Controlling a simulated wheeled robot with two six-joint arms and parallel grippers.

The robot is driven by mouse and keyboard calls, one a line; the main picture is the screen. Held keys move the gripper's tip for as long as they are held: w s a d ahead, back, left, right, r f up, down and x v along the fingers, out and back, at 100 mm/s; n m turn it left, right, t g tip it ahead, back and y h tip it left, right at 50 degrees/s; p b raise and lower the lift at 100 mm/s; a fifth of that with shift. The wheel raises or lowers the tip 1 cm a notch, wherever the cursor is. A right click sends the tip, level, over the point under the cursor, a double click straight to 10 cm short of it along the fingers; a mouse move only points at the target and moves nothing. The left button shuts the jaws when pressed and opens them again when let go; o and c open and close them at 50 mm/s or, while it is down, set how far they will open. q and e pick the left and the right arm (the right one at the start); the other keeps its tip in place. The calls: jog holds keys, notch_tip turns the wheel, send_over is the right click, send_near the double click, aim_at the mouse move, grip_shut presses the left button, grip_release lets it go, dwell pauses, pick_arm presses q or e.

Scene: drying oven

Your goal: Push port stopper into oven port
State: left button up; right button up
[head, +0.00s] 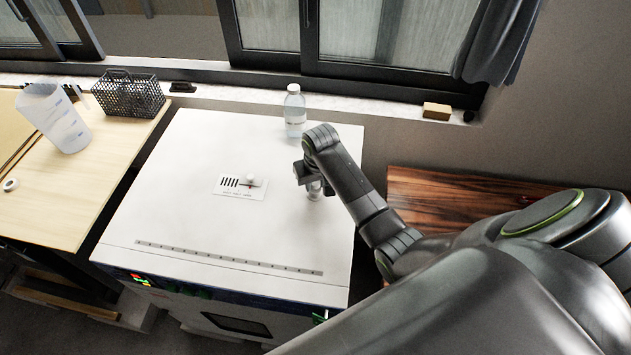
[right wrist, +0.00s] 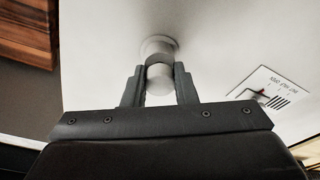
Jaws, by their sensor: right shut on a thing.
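The oven (head: 200,160) is a large white box with a flat top. My right gripper (head: 312,182) is over the right part of that top, pointing down. In the right wrist view my right gripper (right wrist: 159,88) is shut on the pale, round port stopper (right wrist: 160,80). The stopper also shows below the gripper in the head view (head: 315,193). A pale round collar, the oven port (right wrist: 158,45), shows just beyond the stopper on the oven top. I cannot tell how deep the stopper sits in it. My left gripper is not in view.
A vent plate with a slider (head: 240,186) lies left of the gripper on the oven top. A clear bottle (head: 294,112) stands at the back edge. A wooden table with a beaker (head: 55,118) and black basket (head: 128,95) is at left. The front oven top is clear.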

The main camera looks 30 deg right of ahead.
jog(key=shift+s+a+f, duration=0.2)
jog(key=shift+s+f, duration=0.45)
jog(key=shift+f, duration=0.25)
dwell(0.4)
jog(key=o, duration=0.7)
jog(key=shift+w+r, duration=0.4)
jog(key=shift+r, duration=0.25)
jog(key=shift+o, duration=1.3)
jog(key=shift+w+r, duration=0.1)
jog(key=shift+r, duration=0.1)
jog(key=shift+w+r, duration=0.1)
jog(key=shift+r, duration=0.2)
jog(key=shift+d+r, duration=0.2)
jog(key=shift+r, duration=2.3)
jog(key=shift+f, duration=0.1)
